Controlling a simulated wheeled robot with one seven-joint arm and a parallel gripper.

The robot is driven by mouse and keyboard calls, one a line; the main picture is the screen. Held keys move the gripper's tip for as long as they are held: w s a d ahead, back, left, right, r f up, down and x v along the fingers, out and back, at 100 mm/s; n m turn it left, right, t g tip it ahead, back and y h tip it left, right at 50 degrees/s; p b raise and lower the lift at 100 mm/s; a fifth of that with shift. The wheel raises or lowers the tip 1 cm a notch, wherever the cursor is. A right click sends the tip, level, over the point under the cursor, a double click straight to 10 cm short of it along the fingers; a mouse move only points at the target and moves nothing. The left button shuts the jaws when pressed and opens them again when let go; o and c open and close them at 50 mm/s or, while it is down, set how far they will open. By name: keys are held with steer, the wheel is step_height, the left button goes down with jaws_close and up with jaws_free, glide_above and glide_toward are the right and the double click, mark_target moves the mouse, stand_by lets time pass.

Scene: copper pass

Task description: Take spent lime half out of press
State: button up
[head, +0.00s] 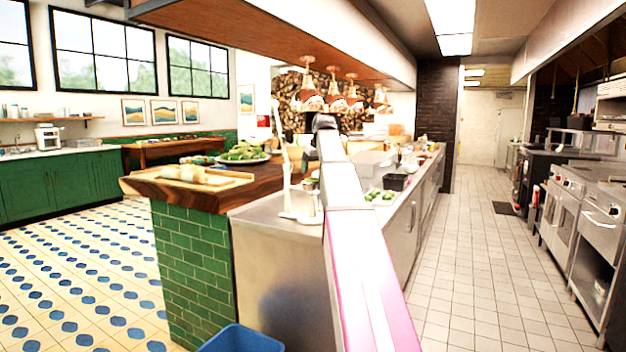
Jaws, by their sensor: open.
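The press (300,205) is a pale upright lever press with a tall raised handle. It stands on the steel counter just left of my arm. My arm runs up through the middle of the picture to a dark joint beside the hanging lamps. My gripper's fingers cannot be made out and seem hidden behind the arm.
A blue bin (243,339) stands on the floor before the steel counter (278,245). Green limes (380,196) and a black container (396,181) lie right of my arm. A wooden board (192,178) and a plate of greens (243,156) are at left. The right aisle is clear.

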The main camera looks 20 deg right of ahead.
mark_target(313, 174)
steer(key=shift+x, duration=1.5)
steer(key=c, duration=0.7)
steer(key=shift+r, duration=0.15)
